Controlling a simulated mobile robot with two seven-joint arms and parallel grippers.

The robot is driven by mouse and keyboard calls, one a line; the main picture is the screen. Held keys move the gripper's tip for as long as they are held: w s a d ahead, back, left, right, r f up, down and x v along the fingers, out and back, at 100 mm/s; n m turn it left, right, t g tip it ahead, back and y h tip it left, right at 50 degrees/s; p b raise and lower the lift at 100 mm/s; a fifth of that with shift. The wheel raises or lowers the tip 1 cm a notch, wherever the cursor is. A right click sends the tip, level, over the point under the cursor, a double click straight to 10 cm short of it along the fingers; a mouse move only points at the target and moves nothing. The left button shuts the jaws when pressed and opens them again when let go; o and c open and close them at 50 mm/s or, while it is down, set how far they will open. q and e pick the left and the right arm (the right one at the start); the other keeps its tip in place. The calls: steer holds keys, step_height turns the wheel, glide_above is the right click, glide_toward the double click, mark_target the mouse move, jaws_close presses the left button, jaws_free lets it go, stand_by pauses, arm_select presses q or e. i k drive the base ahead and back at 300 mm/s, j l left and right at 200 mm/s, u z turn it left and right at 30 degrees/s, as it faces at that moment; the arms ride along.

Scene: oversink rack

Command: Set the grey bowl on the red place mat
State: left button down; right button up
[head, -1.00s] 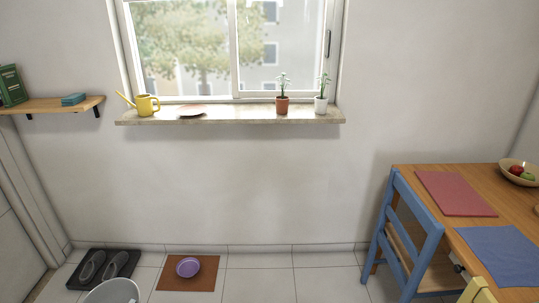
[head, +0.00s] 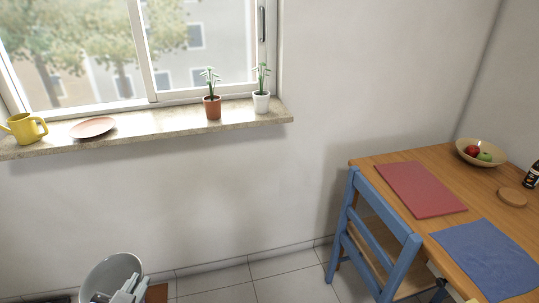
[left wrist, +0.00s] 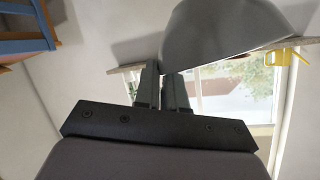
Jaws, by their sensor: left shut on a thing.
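The grey bowl (head: 112,274) is at the bottom left of the head view, tilted so that its inside faces me. My left gripper (head: 130,291) is shut on its rim. In the left wrist view the bowl (left wrist: 225,32) shows large, just beyond the fingers of the left gripper (left wrist: 161,72). The red place mat (head: 420,189) lies flat on the wooden table at the right, with nothing on it. The bowl and the mat are well apart. My right gripper is not in view.
A blue chair (head: 352,215) stands at the table's left side. A blue mat (head: 487,258) lies nearer on the table (head: 388,159). A fruit bowl (head: 462,151), a round wooden coaster (head: 511,197) and a dark bottle (head: 532,176) stand beyond the mats. The windowsill (head: 165,127) holds plants.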

mark_target(404, 179)
steer(key=i+z, duration=0.2)
steer(key=z, duration=0.25)
steer(key=i+j+z, duration=0.1)
steer(key=z, duration=0.4)
steer(key=i+z, duration=0.2)
steer(key=z, duration=0.3)
steer(key=i+j+z, duration=0.2)
steer(key=z, duration=0.3)
